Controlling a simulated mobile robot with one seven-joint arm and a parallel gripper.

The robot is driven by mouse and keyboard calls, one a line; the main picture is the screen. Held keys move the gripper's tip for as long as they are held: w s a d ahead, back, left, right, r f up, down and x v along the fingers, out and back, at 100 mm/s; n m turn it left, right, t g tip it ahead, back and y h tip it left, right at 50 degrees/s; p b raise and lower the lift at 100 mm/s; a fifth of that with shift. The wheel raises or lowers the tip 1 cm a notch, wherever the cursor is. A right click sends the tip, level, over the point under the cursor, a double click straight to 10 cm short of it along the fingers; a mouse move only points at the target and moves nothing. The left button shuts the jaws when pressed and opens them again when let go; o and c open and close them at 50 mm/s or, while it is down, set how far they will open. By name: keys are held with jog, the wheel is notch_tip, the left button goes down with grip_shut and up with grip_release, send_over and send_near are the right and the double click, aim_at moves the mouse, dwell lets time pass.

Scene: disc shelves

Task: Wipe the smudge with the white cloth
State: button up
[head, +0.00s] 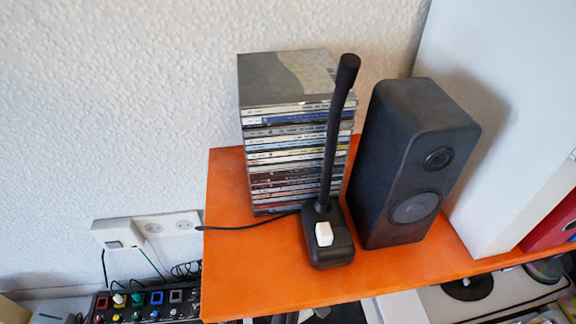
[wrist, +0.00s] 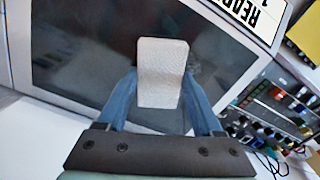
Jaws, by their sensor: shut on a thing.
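In the wrist view, my gripper (wrist: 162,88) is shut on the white cloth (wrist: 162,60), a small pale textured piece between its two blue fingers. The cloth is in front of a dark, glossy panel (wrist: 80,70) with a light frame. I cannot tell whether the cloth touches the panel. I cannot make out the smudge clearly; a darker patch shows beside and behind the cloth, partly hidden. My gripper and the cloth are not in the head view.
An orange shelf (head: 260,290) holds a stack of disc cases (head: 290,160), a black microphone (head: 335,140) and a black speaker (head: 410,165). A control box with coloured knobs (head: 150,305) sits lower left; it also shows right in the wrist view (wrist: 270,115), near a lettered plate (wrist: 255,12).

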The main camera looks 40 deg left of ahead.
jog(key=shift+w+d+f+b, duration=0.15)
jog(key=shift+w+d+b, duration=0.2)
jog(key=shift+w+d, duration=0.5)
jog(key=shift+w+d+r, duration=0.1)
jog(key=shift+w+r, duration=0.1)
jog(key=shift+s+a+f+p, duration=0.1)
jog(key=shift+s+a+p, duration=0.45)
jog(key=shift+s+a, duration=0.3)
jog(key=shift+s+a+f+p, duration=0.1)
jog(key=shift+s+a+p, duration=0.45)
jog(key=shift+s, duration=0.4)
jog(key=shift+s+a+p, duration=0.6)
jog(key=shift+s+a, duration=0.7)
jog(key=shift+s, duration=0.2)
jog(key=shift+r, duration=0.1)
notch_tip(320, 180, up, 6)
jog(key=p, duration=0.6)
jog(key=shift+w+r, duration=0.1)
jog(key=shift+w, duration=0.05)
